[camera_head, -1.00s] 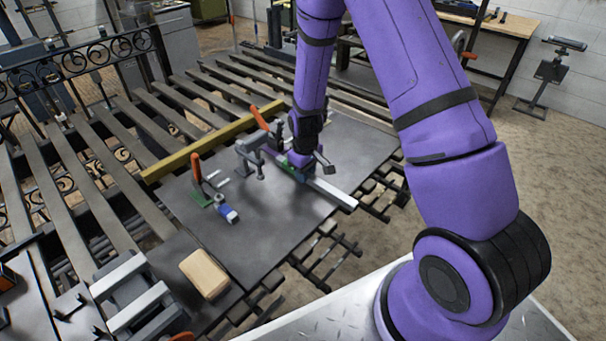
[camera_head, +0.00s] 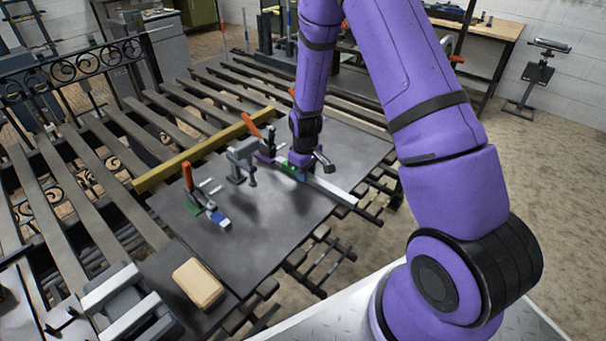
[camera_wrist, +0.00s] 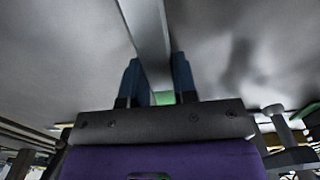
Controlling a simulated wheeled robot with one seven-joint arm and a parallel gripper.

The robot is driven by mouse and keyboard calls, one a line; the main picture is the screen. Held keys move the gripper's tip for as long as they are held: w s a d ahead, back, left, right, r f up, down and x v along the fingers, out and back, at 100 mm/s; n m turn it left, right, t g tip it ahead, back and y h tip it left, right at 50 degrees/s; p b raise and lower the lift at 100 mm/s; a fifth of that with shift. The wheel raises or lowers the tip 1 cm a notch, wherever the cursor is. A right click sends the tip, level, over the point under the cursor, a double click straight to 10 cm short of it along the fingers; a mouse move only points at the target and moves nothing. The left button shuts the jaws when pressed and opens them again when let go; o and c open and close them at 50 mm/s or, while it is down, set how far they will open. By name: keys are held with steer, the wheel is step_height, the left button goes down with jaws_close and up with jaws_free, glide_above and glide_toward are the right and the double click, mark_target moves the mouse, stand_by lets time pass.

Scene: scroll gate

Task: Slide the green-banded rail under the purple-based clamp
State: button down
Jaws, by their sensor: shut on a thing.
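A silver rail (camera_head: 335,190) with a green band (camera_head: 291,168) lies low over the dark table plate, slanting from upper left to lower right. My gripper (camera_head: 302,162) is shut on it near the green band. The wrist view shows the rail (camera_wrist: 148,35) between my blue fingertips (camera_wrist: 158,80), with green (camera_wrist: 163,98) at their base. The purple-based clamp (camera_head: 263,157), with a raised orange handle (camera_head: 250,125), stands just left of the rail's far end. Whether that end is under the clamp is unclear.
A grey post-like fixture (camera_head: 241,160) stands left of the purple-based clamp. A green-based clamp (camera_head: 193,207) with an orange handle and a blue-banded piece (camera_head: 218,219) stand further left. A yellow bar (camera_head: 190,160) edges the plate's back. A tan block (camera_head: 198,284) lies at front.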

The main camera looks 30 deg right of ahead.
steer(key=shift+w+d, duration=0.1)
steer(key=shift+d, duration=0.1)
steer(key=c, duration=0.8)
jaws_free()
step_height(320, 180, up, 11)
steer(key=s+a+r+m+t, duration=0.1)
steer(key=s+r, duration=0.5)
steer(key=r, duration=0.5)
steer(key=s+a+r+m+t, duration=0.15)
steer(key=s+r, duration=0.35)
steer(key=r, duration=0.6)
steer(key=s+r+t, duration=0.1)
steer(key=s+r, duration=0.2)
steer(key=s, duration=0.3)
steer(key=s+r+m, duration=0.1)
steer(key=s+r, duration=0.2)
steer(key=s, duration=0.3)
steer(key=s+r+m+t, duration=0.1)
steer(key=s+r, duration=0.2)
steer(key=s, duration=0.3)
steer(key=shift+s+a+t, duration=0.25)
steer(key=shift+a+t, duration=0.05)
steer(key=shift+t, duration=0.05)
